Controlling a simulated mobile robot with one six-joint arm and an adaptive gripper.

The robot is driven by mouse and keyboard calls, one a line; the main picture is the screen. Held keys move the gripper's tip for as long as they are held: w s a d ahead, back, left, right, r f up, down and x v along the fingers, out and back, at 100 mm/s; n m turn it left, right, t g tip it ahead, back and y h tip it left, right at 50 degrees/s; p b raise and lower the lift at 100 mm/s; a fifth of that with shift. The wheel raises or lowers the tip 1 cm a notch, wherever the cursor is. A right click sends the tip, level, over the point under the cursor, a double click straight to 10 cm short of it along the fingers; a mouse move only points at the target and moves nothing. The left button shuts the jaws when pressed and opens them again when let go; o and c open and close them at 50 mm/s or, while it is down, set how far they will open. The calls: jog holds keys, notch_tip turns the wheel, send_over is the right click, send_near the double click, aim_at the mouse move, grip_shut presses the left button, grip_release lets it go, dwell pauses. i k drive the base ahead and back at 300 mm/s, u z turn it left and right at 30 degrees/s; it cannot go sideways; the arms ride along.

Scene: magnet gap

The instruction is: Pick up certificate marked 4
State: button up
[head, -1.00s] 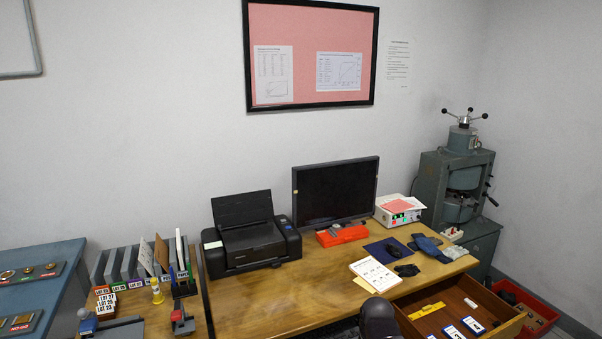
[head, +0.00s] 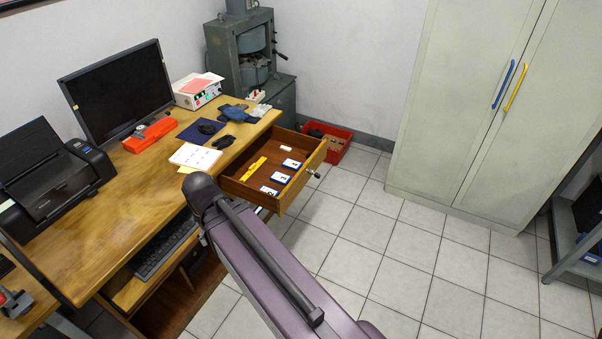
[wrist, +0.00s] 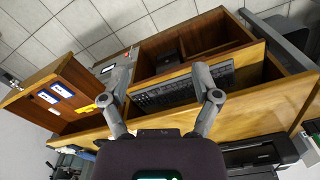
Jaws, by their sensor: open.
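Several white cards with blue borders lie in the open desk drawer (head: 306,166): a far one (head: 291,163), a middle one (head: 280,178) and a near one (head: 269,190). They look like the certificates, but I cannot surely read which is marked 4. In the wrist view, two such cards (wrist: 62,88) (wrist: 47,97) show in the drawer at the left. My gripper (wrist: 162,80) is open and empty, its fingers spread in front of the desk and keyboard, apart from the cards and to their right. The gripper is not visible in the head view.
A yellow strip (head: 254,168) and a small white label (head: 286,148) also lie in the drawer. A keyboard (head: 155,250) sits under the desktop. A red bin (head: 337,147) stands beyond the drawer. Tiled floor (head: 370,235) is clear between the drawer and the tall cabinet (head: 465,130).

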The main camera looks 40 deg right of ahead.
aim_at(295, 164)
jog(key=u, duration=0.2)
jog(key=k, duration=0.55)
jog(key=z, duration=1.5)
jog(key=i, duration=0.35)
jog(key=u, duration=0.2)
